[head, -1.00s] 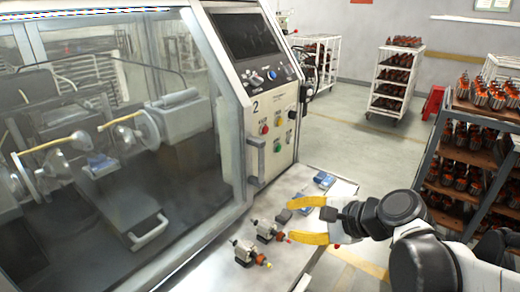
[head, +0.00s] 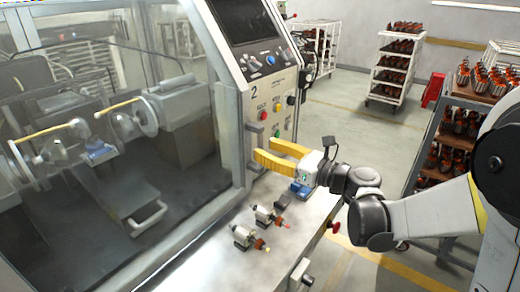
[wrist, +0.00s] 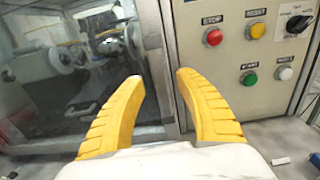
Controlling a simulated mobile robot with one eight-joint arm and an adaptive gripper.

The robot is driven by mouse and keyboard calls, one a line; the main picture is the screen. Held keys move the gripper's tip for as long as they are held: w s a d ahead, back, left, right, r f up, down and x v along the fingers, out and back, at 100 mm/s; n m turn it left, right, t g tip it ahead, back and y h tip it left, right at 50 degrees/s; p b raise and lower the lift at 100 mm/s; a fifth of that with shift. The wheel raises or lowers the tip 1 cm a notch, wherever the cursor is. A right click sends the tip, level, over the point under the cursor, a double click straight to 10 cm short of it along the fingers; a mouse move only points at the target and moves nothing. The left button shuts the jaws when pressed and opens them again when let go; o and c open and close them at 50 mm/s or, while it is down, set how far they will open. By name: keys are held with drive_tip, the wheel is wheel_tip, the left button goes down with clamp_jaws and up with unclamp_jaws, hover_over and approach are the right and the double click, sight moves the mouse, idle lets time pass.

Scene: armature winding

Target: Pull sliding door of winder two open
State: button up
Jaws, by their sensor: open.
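Winder two's sliding door (head: 170,190) is a large clear pane in a pale frame, on the left in the head view. It looks closed, with the winding spindles visible behind it. A grey upright handle (head: 252,134) stands at the door's right edge, its lower part hidden behind my fingers. My gripper (head: 263,148) is open, with yellow fingers pointing left at the handle area. In the wrist view my gripper (wrist: 160,76) has the pale door frame edge (wrist: 154,45) beyond and between its fingertips. I cannot tell whether the fingers touch the handle.
The control panel (head: 262,90), marked 2, has buttons close to my fingers; the red stop button (wrist: 213,37) shows in the wrist view. Two small armatures (head: 245,236) lie on the bench ledge (head: 215,262) below. A rack of armatures (head: 445,150) stands at right.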

drive_tip(key=shift+x, duration=1.3)
clamp_jaws()
drive_tip(key=shift+s, duration=0.1)
